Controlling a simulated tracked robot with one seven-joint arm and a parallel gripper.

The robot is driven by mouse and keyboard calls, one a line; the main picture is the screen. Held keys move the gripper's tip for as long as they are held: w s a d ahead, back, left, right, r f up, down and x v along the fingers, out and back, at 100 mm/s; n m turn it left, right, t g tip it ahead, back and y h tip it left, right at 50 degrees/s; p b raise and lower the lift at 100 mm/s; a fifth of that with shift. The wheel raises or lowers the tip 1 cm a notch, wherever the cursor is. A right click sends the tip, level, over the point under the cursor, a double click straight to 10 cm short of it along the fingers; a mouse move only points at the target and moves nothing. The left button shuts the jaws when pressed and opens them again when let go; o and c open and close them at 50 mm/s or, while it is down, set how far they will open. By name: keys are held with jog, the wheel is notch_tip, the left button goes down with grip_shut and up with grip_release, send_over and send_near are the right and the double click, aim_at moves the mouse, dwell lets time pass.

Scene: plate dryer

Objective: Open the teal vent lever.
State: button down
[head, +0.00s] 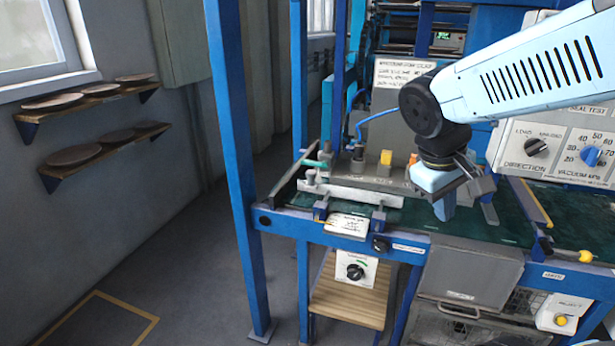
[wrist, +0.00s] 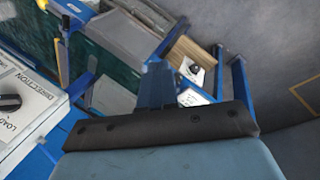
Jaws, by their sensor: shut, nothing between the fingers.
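A small teal lever (head: 314,163) shows in the head view at the left end of the machine's bed, beside small grey fittings. It lies roughly level, as far as I can tell at this size. My gripper (head: 444,208) is shut and empty, pointing down over the bed, well to the right of the lever and apart from it. In the wrist view my gripper's blue fingers (wrist: 156,86) are together. I cannot make out the lever in the wrist view.
A blue upright post (head: 238,150) stands left of the lever. A grey block with a yellow knob (head: 386,157) and an orange one sits between lever and gripper. A control panel (head: 555,150) with dials is at the right. The dark green belt (head: 465,219) lies below my gripper.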

jog(key=w+f+n+h, duration=0.4)
jog(key=w+n+h, duration=0.2)
jog(key=n+t+y, duration=0.3)
jog(key=n+t, duration=1.5)
jog(key=n, duration=0.4)
send_near(314, 163)
jog(key=w+f, duration=0.4)
jog(key=w, duration=0.1)
jog(key=shift+w+d+r, duration=0.15)
jog(key=shift+w+r, duration=0.15)
jog(key=shift+r, duration=0.25)
jog(key=shift+w+d+r, duration=0.15)
jog(key=shift+w+r, duration=0.15)
jog(key=shift+r, duration=0.3)
jog(key=shift+w+d+r, duration=0.15)
jog(key=shift+w+r, duration=0.15)
jog(key=shift+r, duration=0.25)
